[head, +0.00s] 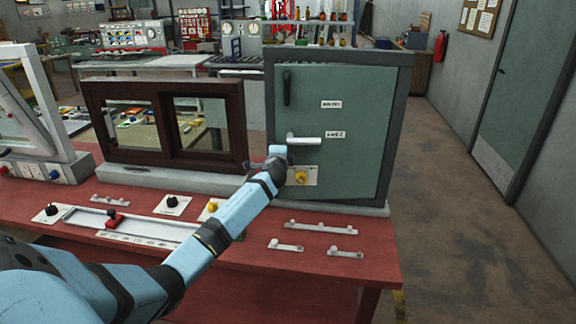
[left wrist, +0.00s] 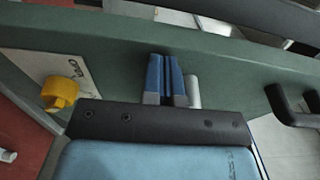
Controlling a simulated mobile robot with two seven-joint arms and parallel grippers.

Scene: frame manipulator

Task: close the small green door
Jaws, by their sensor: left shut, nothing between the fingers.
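The small green door (head: 362,115) sits upright in a dark grey frame at the back right of the red bench. It carries a white lever handle (head: 305,139), a black pull handle (head: 287,88) and a yellow knob (head: 301,177). I cannot tell whether the door is fully flush with its frame. My left gripper (head: 278,152) is in front of the door's left part, just left of the lever. In the left wrist view, its blue fingers (left wrist: 165,65) are together and empty, close to the green face (left wrist: 120,60); contact is unclear. My right gripper is out of view.
A brown sliding window frame (head: 165,125) stands left of the door. A slider panel (head: 130,228), a black knob (head: 173,203) and small rails (head: 320,227) lie on the bench (head: 340,260). The floor on the right is clear.

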